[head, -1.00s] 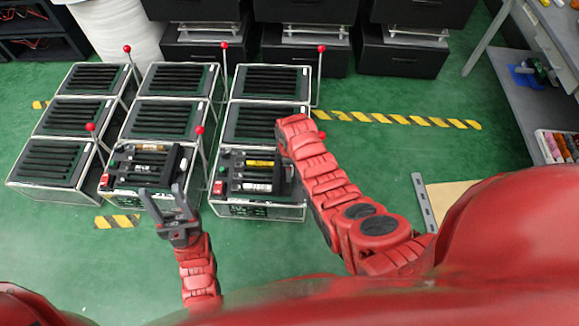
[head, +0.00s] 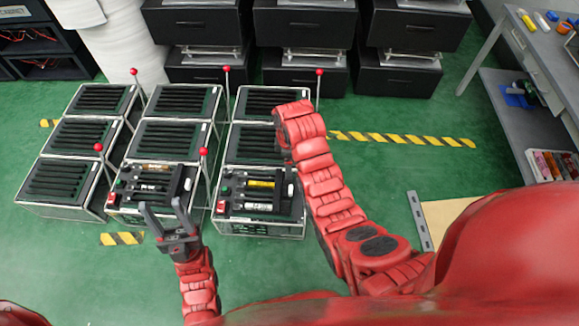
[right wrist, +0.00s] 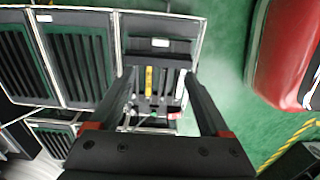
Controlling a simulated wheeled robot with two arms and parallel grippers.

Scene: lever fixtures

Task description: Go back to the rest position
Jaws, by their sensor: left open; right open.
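My left gripper (head: 165,221) is open and empty in the head view, in front of and above the near middle box (head: 126,214). My right arm reaches in from the right over the right column of boxes. Its gripper is hidden in the head view, but the right wrist view shows the right gripper (right wrist: 157,92) with its two dark fingers wide apart. Nothing is held between them. Beyond the fingers lies a box with a yellow-marked cylinder (right wrist: 148,80). Red-knobbed levers (head: 203,152) stand upright beside the boxes.
Slatted black boxes stand in three columns on the green floor, with the near right box (head: 262,228) holding cylinders. Black cabinets (head: 305,35) line the back. A grey bench (head: 525,75) stands at the right. Floor in the front left (head: 60,265) is clear.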

